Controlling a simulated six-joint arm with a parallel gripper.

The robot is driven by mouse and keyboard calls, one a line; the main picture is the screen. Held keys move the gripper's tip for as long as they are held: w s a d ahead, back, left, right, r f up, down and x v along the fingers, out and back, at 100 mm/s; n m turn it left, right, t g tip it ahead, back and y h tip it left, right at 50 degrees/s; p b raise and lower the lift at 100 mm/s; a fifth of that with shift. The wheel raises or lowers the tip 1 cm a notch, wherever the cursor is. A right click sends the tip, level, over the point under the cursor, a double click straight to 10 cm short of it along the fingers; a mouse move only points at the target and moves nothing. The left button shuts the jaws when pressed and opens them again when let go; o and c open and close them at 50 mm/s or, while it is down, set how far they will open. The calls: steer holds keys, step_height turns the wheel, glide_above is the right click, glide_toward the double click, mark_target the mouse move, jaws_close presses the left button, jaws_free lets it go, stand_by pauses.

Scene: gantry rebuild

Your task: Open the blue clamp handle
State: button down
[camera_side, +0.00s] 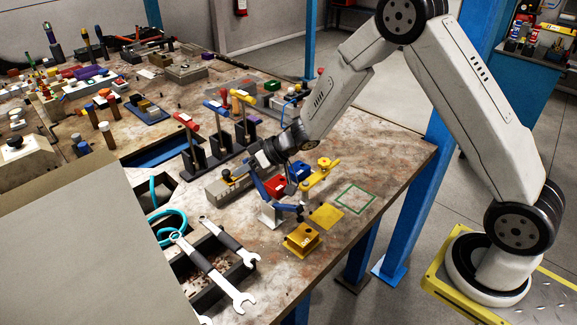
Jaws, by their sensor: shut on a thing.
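A small clamp with a white base (269,216) stands on the bench, below the end of my arm. Its dark-blue handle (259,187) slants up toward the jaws, and a blue arm lies low to the right. My gripper (268,174) is at this handle and shut on it. The exact contact is small and partly hidden by the gripper. Another blue-topped upright handle (214,107) stands farther back, between a red one (185,119) and a yellow one (241,96), apart from my gripper.
A yellow block (301,240) and a flat yellow square (327,216) lie close in front. Red (276,184) and blue (301,171) blocks and a yellow lever piece (319,176) crowd the right. Wrenches (215,274) lie left. The green-outlined square (356,199) is empty.

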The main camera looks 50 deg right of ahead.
steer(key=shift+w+f+m+g+h, duration=0.15)
steer(key=shift+w+f+m+g, duration=0.3)
steer(key=shift+f+g, duration=0.45)
steer(key=shift+w+f+m+g+h, duration=0.2)
steer(key=shift+w+f+g, duration=0.4)
steer(key=shift+g, duration=0.5)
steer(key=shift+f, duration=0.1)
steer(key=shift+c, duration=2.4)
jaws_free()
steer(key=v, duration=0.8)
